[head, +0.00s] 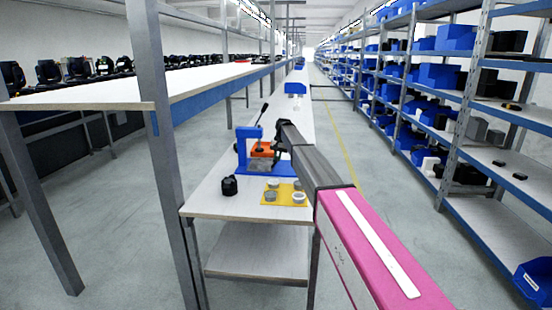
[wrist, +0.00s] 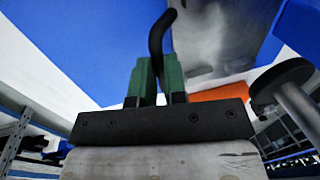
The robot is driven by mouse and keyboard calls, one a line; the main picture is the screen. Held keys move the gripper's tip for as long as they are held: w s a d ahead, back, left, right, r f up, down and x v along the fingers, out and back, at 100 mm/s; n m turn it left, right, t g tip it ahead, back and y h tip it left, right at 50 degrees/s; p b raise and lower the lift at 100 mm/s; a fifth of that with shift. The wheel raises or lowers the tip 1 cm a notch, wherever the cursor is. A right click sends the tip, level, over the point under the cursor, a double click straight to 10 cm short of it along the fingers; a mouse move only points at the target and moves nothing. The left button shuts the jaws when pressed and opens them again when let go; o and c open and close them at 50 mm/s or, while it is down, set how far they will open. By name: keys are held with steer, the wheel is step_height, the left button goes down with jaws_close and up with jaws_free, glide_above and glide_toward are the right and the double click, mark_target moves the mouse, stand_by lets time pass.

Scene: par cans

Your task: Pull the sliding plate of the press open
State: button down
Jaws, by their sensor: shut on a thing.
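The blue press (head: 243,148) stands on the white bench, with a black lever (head: 263,114) at its top. An orange plate (head: 261,149) sits in its opening, and an orange part also shows in the wrist view (wrist: 222,92). My gripper (wrist: 158,72) has green fingers shut on a curved black handle (wrist: 157,40). Where the handle joins the press is hidden. In the head view my gripper is at the right side of the press, partly hidden behind my arm.
A yellow tray (head: 284,201) with several grey round pieces lies in front of the press. A black knobbed part (head: 229,186) stands to its left. A steel post (head: 160,120) rises left of the bench. Blue-bin shelves (head: 440,75) line the right; the aisle floor is clear.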

steer(key=d, duration=1.1)
steer(key=shift+s+d, duration=0.15)
steer(key=shift+d, duration=0.2)
steer(key=c, duration=1.2)
jaws_free()
steer(key=shift+o, duration=0.2)
steer(key=shift+r, duration=0.1)
step_height(320, 180, up, 10)
steer(key=d, duration=0.2)
steer(key=shift+r, duration=0.25)
